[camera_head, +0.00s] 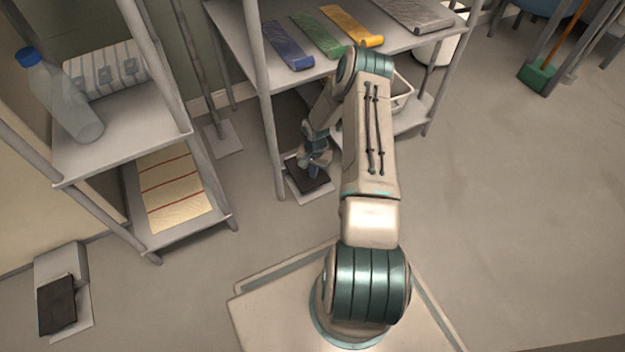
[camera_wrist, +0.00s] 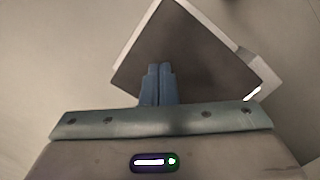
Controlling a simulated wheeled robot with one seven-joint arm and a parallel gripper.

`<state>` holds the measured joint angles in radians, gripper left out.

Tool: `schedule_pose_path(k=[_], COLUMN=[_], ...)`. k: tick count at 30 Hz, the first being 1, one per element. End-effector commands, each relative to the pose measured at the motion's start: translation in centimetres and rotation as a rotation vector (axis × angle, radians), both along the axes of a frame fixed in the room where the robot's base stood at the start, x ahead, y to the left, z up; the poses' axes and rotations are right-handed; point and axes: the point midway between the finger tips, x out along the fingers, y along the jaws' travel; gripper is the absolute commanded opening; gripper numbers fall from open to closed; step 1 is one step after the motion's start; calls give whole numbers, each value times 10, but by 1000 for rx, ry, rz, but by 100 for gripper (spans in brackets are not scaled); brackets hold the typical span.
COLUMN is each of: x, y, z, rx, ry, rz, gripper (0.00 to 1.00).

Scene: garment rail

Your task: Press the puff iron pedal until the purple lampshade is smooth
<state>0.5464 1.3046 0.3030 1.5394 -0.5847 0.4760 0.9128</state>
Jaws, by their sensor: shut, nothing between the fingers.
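A pedal (camera_head: 318,186) with a dark plate on a pale base lies on the floor by the foot of the middle rack. My gripper (camera_head: 313,173) is over this pedal, pointing down. In the wrist view the blue fingers (camera_wrist: 158,72) are shut together with nothing between them, in front of the dark pedal plate (camera_wrist: 190,50). I cannot tell whether the fingertips touch the plate. A second similar pedal (camera_head: 57,305) lies on the floor at the far left. I see no purple lampshade and no puff iron head in either view, so which pedal belongs to the iron does not show.
The middle rack (camera_head: 222,22) holds blue, green and yellow folded strips, and its post stands close to my gripper. A left rack (camera_head: 110,150) holds a blue-capped bottle (camera_head: 65,95) and striped cloth.

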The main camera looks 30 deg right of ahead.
Motion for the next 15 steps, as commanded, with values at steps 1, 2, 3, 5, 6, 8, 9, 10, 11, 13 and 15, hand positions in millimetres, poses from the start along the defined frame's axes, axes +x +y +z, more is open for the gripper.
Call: schedule_pose_path(k=[1,2,3,5,6,8,9,10,11,13,15], x=[0,0,0,0,0,-1,-1,-1,-1,-1,-1], y=[0,0,0,0,0,0,0,0,0,1,1], z=[0,0,0,0,-1,-5,-9,-12,-16,-25,-33], rx=[0,0,0,0,1,1,1,1,0,0,1], ry=[0,0,0,0,1,2,2,2,1,3,2], rz=[0,0,0,0,0,0,1,1,1,1,0], gripper=[0,0,0,0,0,0,0,0,0,0,0])
